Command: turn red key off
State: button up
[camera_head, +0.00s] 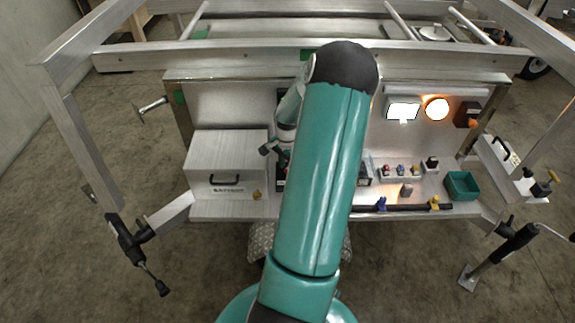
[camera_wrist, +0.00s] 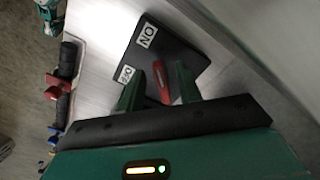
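The red key (camera_wrist: 161,80) shows in the wrist view as a slim red handle on a dark panel (camera_wrist: 178,50). The panel has a white ON label (camera_wrist: 147,35) near its upper corner and a white OFF label (camera_wrist: 126,75) beside the key. My gripper (camera_wrist: 158,84) has its two green fingers on either side of the key, with a gap showing to each finger. It looks open, not clamped. In the head view my gripper (camera_head: 273,148) is mostly behind my arm, and the key is hidden there.
A silver box with a black handle (camera_head: 228,165) stands left of my gripper. The trailer frame surrounds the shelf.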

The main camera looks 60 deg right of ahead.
grip_shut()
jog(key=shift+n, duration=0.3)
jog(key=n, duration=0.3)
jog(key=shift+s, duration=0.25)
jog(key=n, duration=0.5)
jog(key=shift+s, duration=0.4)
jog(key=n, duration=0.4)
jog(key=shift+s+d+n, duration=0.25)
jog(key=shift+n, duration=0.05)
jog(key=n, duration=0.4)
jog(key=shift+s+d+n, duration=0.2)
jog(key=shift+d+n, duration=0.1)
